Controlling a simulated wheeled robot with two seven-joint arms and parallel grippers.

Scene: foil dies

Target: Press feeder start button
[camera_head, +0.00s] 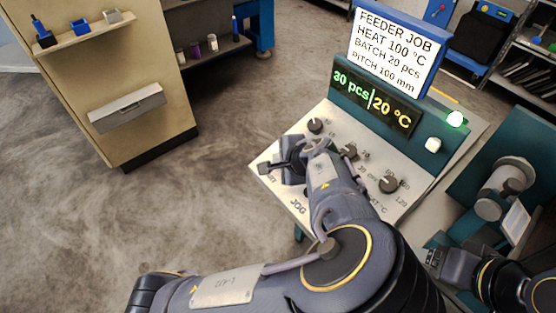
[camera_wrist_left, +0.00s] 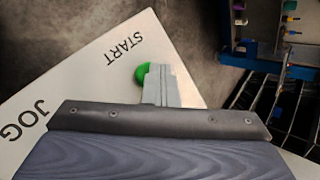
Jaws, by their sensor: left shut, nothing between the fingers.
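The green start button (camera_wrist_left: 141,74) shows in the left wrist view beside the START label (camera_wrist_left: 124,47) on the pale panel. My left gripper (camera_wrist_left: 160,72) is shut and empty. Its fingertips overlap the right edge of the button in that view; I cannot tell whether they touch it. In the head view my left gripper (camera_head: 272,166) is over the near left corner of the feeder panel (camera_head: 335,195), and the button is hidden there. My right gripper (camera_head: 436,260) is partly in view at the lower right; its fingers are unclear.
The panel carries several black knobs (camera_head: 389,184) and a JOG label (camera_head: 298,207). Open floor lies left.

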